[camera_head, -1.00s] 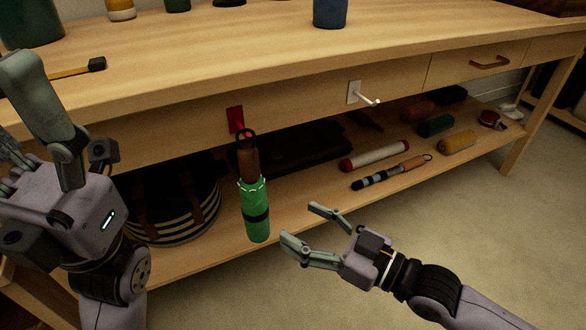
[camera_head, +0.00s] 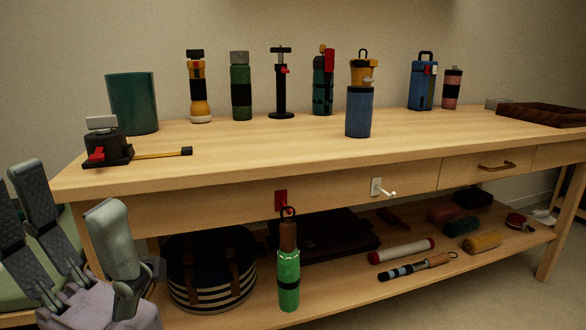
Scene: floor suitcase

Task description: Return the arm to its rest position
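My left gripper (camera_head: 75,245) is at the lower left, close to the camera, beside the left end of the workbench (camera_head: 220,178). Its fingers stand upright and well apart, with nothing between them. My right gripper is out of the picture. A green umbrella (camera_head: 288,280) with a brown handle hangs by its loop from the red hook (camera_head: 281,200) on the bench front. The white hook (camera_head: 384,189) to its right is empty.
The bench top holds a tape measure (camera_head: 107,146), a green bin (camera_head: 133,102), a blue cup (camera_head: 359,112) and several bottles and tools along the back. The lower shelf holds a striped basket (camera_head: 211,270), dark folded cloth and several rolled items. Floor shows at the lower right.

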